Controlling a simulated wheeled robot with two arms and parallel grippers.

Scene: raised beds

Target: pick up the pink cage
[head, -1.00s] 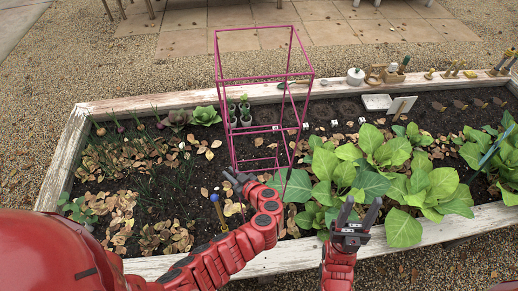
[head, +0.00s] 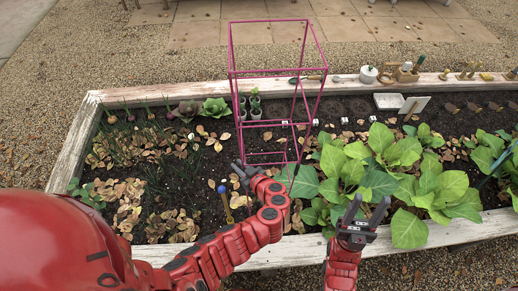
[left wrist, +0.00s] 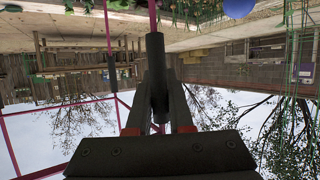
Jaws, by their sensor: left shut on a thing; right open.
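The pink cage (head: 268,20) is an upright open box frame of thin bars in the left-middle of the bed in the head view. My left gripper (head: 238,168) is at its lower left side, low over the soil. In the left wrist view my left gripper (left wrist: 156,80) is shut on a pink bar of the cage, partly hidden behind the fingers. Other pink bars of the cage (left wrist: 72,107) show at the left there. I cannot tell if the cage's feet touch the soil. My right gripper (head: 371,199) is open and empty above the leafy plants.
Large green leafy plants (head: 410,180) fill the bed right of the cage. Small potted seedlings (head: 255,108) show through the cage. A stake with a blue ball (head: 222,189) stands close left of my left arm. The bed's wooden rim (head: 180,93) holds a white pot (head: 368,74) and tools.

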